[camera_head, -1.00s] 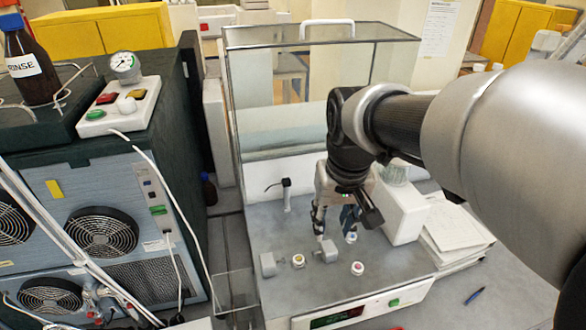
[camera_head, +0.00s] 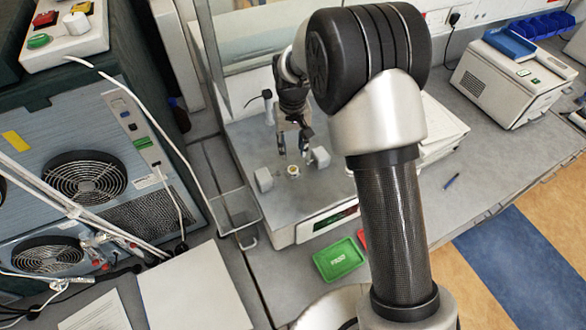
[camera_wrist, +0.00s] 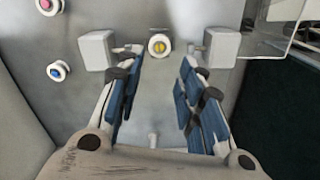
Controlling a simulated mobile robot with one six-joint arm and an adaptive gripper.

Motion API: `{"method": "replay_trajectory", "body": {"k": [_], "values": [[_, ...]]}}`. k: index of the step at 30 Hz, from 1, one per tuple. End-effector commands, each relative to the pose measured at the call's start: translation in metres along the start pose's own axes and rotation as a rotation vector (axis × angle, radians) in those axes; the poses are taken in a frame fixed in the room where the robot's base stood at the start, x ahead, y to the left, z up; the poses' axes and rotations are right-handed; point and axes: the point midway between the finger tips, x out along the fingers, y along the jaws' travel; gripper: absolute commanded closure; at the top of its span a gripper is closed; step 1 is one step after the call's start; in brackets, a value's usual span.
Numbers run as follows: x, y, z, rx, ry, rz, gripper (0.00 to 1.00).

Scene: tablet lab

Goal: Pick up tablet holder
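A small round white tablet holder with a yellow centre (camera_head: 293,172) stands on the grey deck of the instrument, between two grey blocks. It also shows in the wrist view (camera_wrist: 159,46), beyond my fingertips and near the middle line between them. My gripper (camera_head: 293,151) points down just above it. In the wrist view my gripper (camera_wrist: 160,68) is open, with blue finger pads apart and nothing between them. Two similar white holders, one with a blue centre (camera_wrist: 57,71) and one with a magenta centre (camera_wrist: 45,5), stand to the left in the wrist view.
The grey blocks (camera_wrist: 98,50) and (camera_wrist: 221,47) stand close on either side of the yellow-centred holder. A clear-walled bin (camera_head: 237,212) stands left of the instrument. A green tray (camera_head: 339,259) lies in front. A pen (camera_head: 452,181) lies on the right bench.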

Motion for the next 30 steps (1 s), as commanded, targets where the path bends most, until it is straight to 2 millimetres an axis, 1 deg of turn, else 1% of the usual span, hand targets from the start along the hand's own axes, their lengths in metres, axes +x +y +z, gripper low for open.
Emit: {"method": "replay_trajectory", "body": {"k": [1, 4, 7, 13, 21, 24, 30], "values": [[0.011, 0.000, 0.001, 0.000, -0.005, 0.000, 0.65], [0.029, 0.000, 0.001, 0.000, -0.004, 0.000, 0.65], [0.040, 0.000, 0.000, 0.000, -0.002, 0.000, 0.65], [0.052, 0.000, 0.000, 0.000, -0.002, 0.000, 0.65], [0.091, 0.001, -0.001, 0.000, -0.003, 0.000, 0.65], [0.097, 0.001, -0.002, 0.000, 0.000, 0.000, 0.65], [0.098, 0.001, -0.002, 0.000, 0.001, 0.000, 0.65]]}}
